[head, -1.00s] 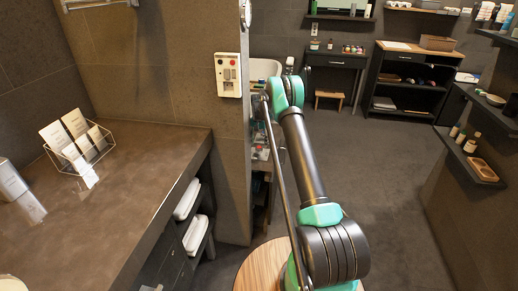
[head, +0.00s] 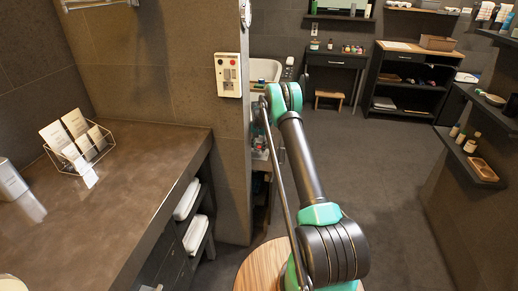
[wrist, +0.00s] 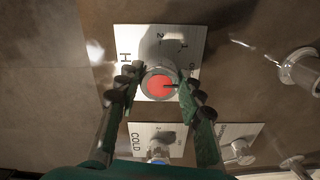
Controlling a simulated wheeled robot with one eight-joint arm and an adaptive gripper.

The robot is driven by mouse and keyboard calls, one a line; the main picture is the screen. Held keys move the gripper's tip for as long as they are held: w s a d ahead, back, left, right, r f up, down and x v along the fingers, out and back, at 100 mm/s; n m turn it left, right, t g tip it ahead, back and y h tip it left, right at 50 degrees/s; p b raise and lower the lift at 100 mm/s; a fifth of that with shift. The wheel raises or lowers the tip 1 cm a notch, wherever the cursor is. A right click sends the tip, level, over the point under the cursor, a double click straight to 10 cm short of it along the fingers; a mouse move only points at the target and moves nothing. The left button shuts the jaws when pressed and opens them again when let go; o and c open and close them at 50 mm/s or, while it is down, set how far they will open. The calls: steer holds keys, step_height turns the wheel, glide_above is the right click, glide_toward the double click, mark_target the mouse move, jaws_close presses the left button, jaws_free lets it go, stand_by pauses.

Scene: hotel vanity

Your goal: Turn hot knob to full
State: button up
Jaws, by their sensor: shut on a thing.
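In the wrist view the hot knob (wrist: 157,87) is a round metal knob with a red face. It sits on a pale plate (wrist: 128,36) marked with an H and numbers, partly covered. A dark pointer line on the face points toward picture right. My gripper (wrist: 160,82) is shut on the knob, one finger at its left side and one at its right. In the head view my gripper is hidden behind the wall edge.
Below the hot knob in the wrist view is a knob on a COLD plate (wrist: 137,143), with another metal knob (wrist: 239,152) to its right. A metal fitting (wrist: 301,70) sticks out at the right. In the head view a wall (head: 190,90) stands left of my arm.

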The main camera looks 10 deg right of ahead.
steer(key=shift+c, duration=0.6)
steer(key=shift+n, duration=0.3)
steer(key=n, duration=0.3)
steer(key=shift+n, duration=0.4)
steer(key=n, duration=0.4)
steer(key=shift+d+n, duration=0.1)
steer(key=shift+n, duration=0.2)
steer(key=n, duration=0.8)
steer(key=shift+n, duration=0.6)
